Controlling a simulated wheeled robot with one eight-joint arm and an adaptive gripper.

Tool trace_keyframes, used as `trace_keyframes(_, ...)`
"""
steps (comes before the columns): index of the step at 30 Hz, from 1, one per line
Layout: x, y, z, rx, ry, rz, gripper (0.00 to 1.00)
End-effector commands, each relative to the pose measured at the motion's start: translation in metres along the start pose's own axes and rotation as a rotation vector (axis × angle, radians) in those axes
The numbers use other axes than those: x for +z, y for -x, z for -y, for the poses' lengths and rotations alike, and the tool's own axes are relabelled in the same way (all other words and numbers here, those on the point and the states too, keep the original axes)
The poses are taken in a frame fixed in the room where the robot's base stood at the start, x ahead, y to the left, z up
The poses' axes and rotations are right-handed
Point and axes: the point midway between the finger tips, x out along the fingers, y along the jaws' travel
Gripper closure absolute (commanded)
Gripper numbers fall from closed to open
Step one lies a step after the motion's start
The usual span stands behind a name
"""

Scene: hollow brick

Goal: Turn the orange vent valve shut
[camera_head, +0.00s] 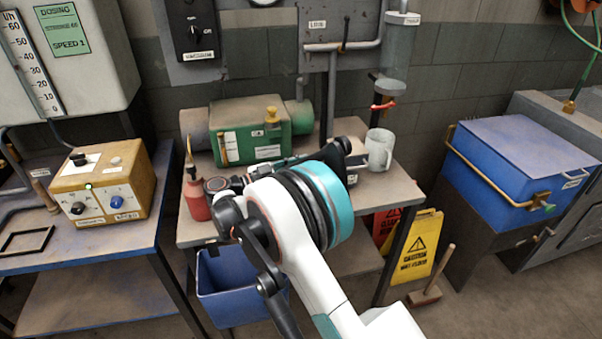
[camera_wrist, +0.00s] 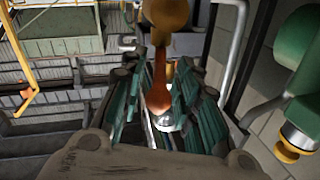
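A small orange handle (camera_head: 383,105) sits on the pipe below the clear cylinder, above the mug, in the head view. In the wrist view an orange-brown lever with a rounded end (camera_wrist: 158,98) hangs down from the top across the gap between my fingers. I cannot tell whether it is that same handle, or whether it touches the fingers. My gripper (camera_wrist: 162,108) shows dark teal finger pads standing apart, so it is open. In the head view my own arm hides most of the gripper over the middle bench.
A white mug (camera_head: 379,150) stands at the bench's right end. A green machine (camera_head: 250,132) with a brass cap and a red bottle (camera_head: 197,198) are on the same bench. A blue lidded box (camera_head: 520,150) is at right. A yellow sign (camera_head: 416,245) stands on the floor.

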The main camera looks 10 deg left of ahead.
Motion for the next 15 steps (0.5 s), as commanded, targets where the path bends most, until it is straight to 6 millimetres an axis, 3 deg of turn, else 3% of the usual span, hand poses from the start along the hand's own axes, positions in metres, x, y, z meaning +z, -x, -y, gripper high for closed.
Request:
trace_keyframes(9,-0.058,0.001,0.011,0.000,0.000,0.000,0.70)
trace_keyframes(15,-0.078,0.001,0.015,-0.001,0.000,0.000,0.70)
